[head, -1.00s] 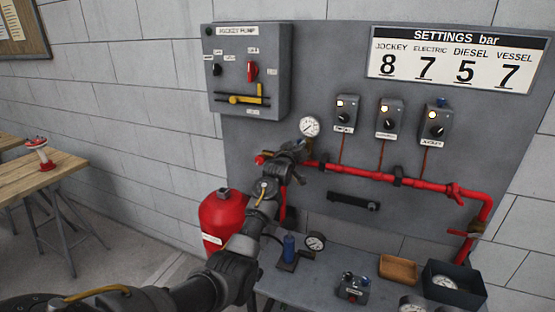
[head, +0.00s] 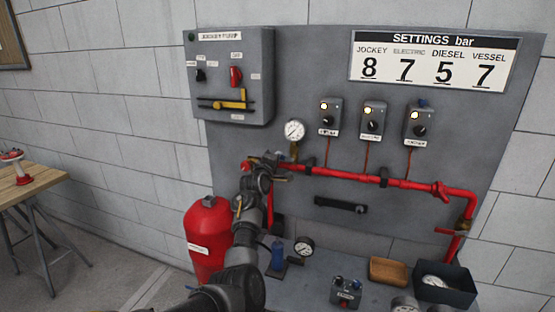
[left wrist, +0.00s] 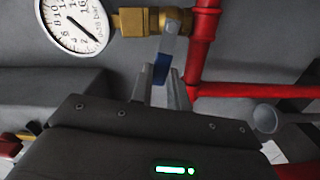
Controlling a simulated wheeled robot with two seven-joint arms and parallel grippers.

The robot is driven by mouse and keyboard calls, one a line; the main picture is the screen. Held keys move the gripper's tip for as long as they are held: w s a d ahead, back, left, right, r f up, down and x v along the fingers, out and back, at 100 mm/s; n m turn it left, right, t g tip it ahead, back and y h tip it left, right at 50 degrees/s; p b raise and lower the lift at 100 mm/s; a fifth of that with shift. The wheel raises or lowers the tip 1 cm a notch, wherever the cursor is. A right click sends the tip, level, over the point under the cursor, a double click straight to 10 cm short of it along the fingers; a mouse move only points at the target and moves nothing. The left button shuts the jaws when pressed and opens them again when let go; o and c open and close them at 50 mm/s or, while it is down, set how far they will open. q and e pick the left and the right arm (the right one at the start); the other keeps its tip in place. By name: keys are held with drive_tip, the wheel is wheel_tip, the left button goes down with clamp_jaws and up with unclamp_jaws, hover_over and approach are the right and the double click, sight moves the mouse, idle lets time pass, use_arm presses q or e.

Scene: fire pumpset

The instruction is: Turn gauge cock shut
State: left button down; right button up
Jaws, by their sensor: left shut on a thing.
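The pressure gauge (head: 295,131) has a white dial and stands above the red pipe on the grey panel. It shows large at the upper left of the left wrist view (left wrist: 74,24). The brass gauge cock (left wrist: 138,21) joins it to the red pipe. A flat metal lever with a blue grip (left wrist: 162,68) extends from the cock toward my gripper. My left gripper (left wrist: 161,92) is shut on this lever's blue end. In the head view the left gripper (head: 268,161) is at the pipe just below the gauge, and the lever is hard to make out. My right gripper is not in view.
The red pipe (head: 350,177) runs right along the panel. The jockey pump box (head: 230,75) hangs upper left. A red vessel (head: 206,240) stands beside my arm. The bench below holds a blue bottle-like device (head: 277,254), a loose gauge (head: 304,247), a wooden tray (head: 388,270) and a dark bin (head: 460,294).

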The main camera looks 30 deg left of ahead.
use_arm(q)
drive_tip(key=shift+f+n, duration=0.5)
drive_tip(key=shift+n, duration=0.5)
drive_tip(key=shift+f, duration=0.1)
drive_tip(key=c, duration=1.3)
unclamp_jaws()
drive_tip(key=shift+c, duration=0.2)
drive_tip(key=s+d+b, duration=0.1)
drive_tip(key=s+b, duration=0.2)
drive_tip(key=s, duration=0.7)
drive_tip(key=shift+s+d, duration=0.3)
drive_tip(key=shift+s, duration=0.05)
